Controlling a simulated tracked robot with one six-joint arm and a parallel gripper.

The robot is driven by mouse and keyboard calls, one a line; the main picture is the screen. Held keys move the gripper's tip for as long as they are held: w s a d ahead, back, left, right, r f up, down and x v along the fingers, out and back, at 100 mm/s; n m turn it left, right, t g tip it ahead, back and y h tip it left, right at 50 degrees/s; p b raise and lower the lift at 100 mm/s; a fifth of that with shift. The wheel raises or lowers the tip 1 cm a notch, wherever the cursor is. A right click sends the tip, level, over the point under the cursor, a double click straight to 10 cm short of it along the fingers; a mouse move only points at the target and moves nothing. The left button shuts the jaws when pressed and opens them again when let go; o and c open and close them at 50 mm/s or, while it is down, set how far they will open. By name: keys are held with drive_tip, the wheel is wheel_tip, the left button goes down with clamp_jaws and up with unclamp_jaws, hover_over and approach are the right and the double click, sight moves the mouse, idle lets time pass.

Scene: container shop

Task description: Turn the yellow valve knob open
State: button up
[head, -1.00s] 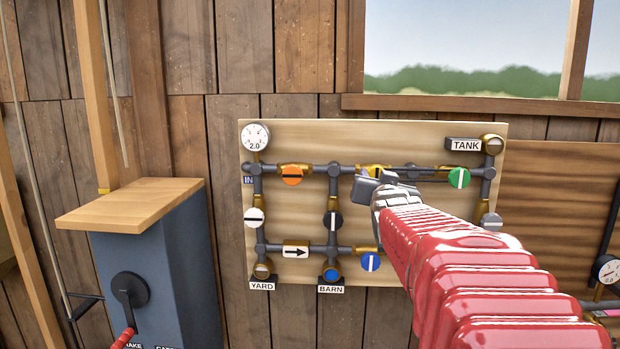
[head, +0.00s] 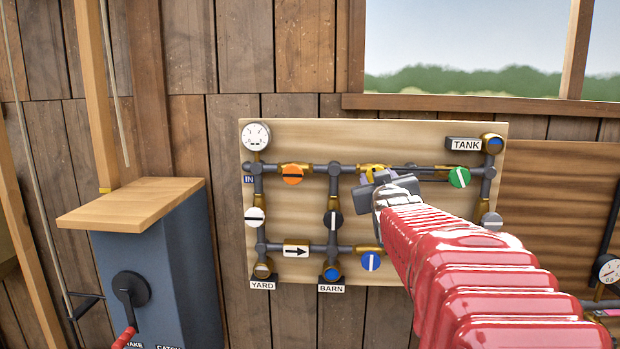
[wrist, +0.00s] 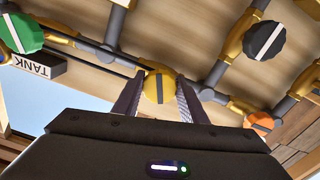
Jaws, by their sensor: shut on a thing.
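The yellow valve knob (wrist: 159,86) sits on the upper pipe of the board, between the two dark fingers of my gripper in the wrist view. My gripper (head: 379,181) is shut on the knob, with a finger on each side. In the head view, my gripper and arm hide most of the knob.
The board (head: 300,145) carries an orange knob (head: 292,176), a green knob (head: 459,177), a blue knob (head: 370,261), pipes and a gauge (head: 256,136). The TANK indicator (head: 494,142) shows blue. A blue-grey cabinet (head: 170,270) stands at left.

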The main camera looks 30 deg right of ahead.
drive_tip(key=n, duration=0.6)
drive_tip(key=shift+w+a+r+n, duration=0.1)
drive_tip(key=shift+r+n, duration=0.1)
drive_tip(key=shift+n, duration=0.1)
drive_tip(key=n, duration=0.6)
drive_tip(key=shift+f, duration=0.1)
drive_tip(key=shift+n, duration=0.3)
drive_tip(key=o, duration=1.1)
drive_tip(key=shift+c, duration=0.2)
